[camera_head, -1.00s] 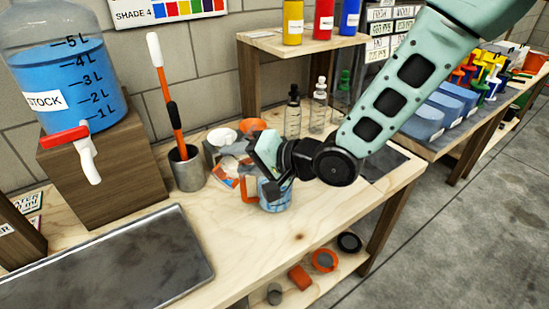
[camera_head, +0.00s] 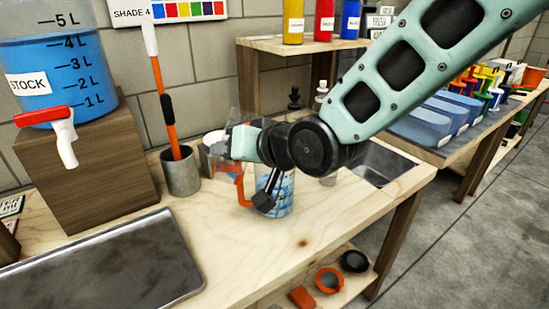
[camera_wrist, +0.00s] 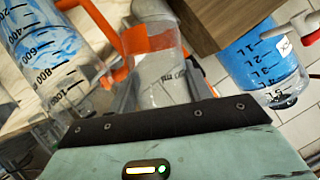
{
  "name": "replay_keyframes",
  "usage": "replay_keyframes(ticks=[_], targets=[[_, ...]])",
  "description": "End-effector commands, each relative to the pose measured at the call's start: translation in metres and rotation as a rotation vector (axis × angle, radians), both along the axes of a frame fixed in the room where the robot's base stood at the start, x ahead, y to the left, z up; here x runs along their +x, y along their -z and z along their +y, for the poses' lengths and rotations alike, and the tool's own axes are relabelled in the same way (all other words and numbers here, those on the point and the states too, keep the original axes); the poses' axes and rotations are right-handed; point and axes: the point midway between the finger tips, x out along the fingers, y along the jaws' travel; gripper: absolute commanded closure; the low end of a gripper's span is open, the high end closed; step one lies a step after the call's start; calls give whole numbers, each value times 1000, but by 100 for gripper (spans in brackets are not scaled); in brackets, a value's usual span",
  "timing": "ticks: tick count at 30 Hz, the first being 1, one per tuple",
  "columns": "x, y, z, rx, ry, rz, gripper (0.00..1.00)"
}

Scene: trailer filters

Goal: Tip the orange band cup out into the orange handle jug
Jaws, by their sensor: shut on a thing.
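My gripper (camera_wrist: 155,92) is shut on the orange band cup (camera_wrist: 165,72), a clear cup with an orange band that shows between the fingers in the wrist view. In the head view my gripper (camera_head: 238,143) is above and left of the orange handle jug (camera_head: 284,200), and the cup is mostly hidden. The jug is clear, with blue liquid and an orange handle on its left. It stands on the bench, partly behind my wrist. In the wrist view the jug (camera_wrist: 45,50) appears inverted, with volume marks. The cup's exact tilt and contents are unclear.
A stock tank (camera_head: 55,75) with a red tap stands on a wooden block at left. A metal pot (camera_head: 181,172) holds an orange-handled tool. A grey tray (camera_head: 110,265) lies in front. Bottles stand behind the jug. The bench front at right is clear.

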Motion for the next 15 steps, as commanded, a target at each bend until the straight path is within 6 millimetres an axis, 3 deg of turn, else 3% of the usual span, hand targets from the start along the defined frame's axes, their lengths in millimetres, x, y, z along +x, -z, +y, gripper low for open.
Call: replay_keyframes(ticks=[1, 15], targets=[[-2, 7, 3, -17, -4, -22, 82], [-11, 14, 10, -206, -2, -224, 82]])
